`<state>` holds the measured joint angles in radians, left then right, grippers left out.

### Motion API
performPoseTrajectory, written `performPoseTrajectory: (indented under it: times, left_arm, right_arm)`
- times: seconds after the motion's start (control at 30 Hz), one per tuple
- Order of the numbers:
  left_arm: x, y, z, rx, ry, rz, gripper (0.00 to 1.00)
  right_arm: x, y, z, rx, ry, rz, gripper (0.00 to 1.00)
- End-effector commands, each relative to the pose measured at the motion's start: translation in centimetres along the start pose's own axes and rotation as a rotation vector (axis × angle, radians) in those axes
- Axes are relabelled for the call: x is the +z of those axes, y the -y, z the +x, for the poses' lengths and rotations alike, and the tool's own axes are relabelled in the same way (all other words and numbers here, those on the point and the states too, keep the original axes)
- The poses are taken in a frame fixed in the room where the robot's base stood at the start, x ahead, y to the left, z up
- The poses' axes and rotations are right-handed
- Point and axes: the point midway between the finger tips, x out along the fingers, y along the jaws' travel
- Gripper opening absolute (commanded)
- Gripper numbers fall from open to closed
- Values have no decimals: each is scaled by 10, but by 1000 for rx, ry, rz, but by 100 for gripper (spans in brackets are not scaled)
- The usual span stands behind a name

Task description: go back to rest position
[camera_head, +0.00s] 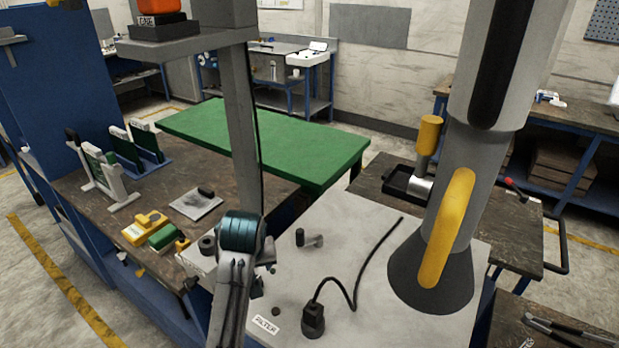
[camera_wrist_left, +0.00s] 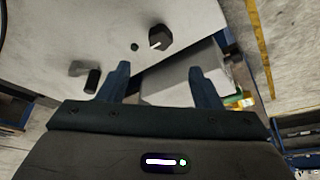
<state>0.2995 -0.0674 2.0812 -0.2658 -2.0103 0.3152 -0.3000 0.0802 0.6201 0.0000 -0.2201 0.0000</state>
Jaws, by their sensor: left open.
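My left gripper (camera_wrist_left: 158,75) shows in the left wrist view with its two dark fingers apart and nothing between them. It is over the left edge of a pale grey work surface (camera_wrist_left: 110,22). A dark knob (camera_wrist_left: 160,38) and a short dark-ended lever (camera_wrist_left: 90,80) are on that surface, beyond and left of the fingers. In the head view my left arm rises from the bottom, with a dark teal joint, and its fingertips cannot be made out. My right gripper is in neither view.
A large white column (camera_head: 465,190) with a yellow handle (camera_head: 447,230) stands on the pale surface (camera_head: 360,315). A black plug (camera_head: 313,320) trails a cable. A grey post (camera_head: 240,120) rises behind my arm. A brown bench (camera_head: 85,190) holds racks and small boxes. A green table (camera_head: 270,145) is clear.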

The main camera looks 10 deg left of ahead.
Motion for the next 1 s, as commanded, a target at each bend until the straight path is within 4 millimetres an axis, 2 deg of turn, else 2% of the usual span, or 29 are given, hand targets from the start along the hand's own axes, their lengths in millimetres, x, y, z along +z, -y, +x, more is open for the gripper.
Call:
performPoseTrajectory:
  times: [0.07,0.17,0.33,0.5,0.7,1.0]
  left_arm:
    - [4,2,3,-1,1,7,59]
    - [21,12,13,-5,5,34,59]
    - [78,44,37,-4,15,141,59]
    - [142,78,47,12,24,268,59]
    - [198,106,44,39,34,388,59]
    - [246,128,30,76,46,496,59]
  right_arm:
    - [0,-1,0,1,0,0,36]
    - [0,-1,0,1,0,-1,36]
    - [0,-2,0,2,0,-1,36]
    - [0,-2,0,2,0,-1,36]
    - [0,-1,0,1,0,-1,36]
    - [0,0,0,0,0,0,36]
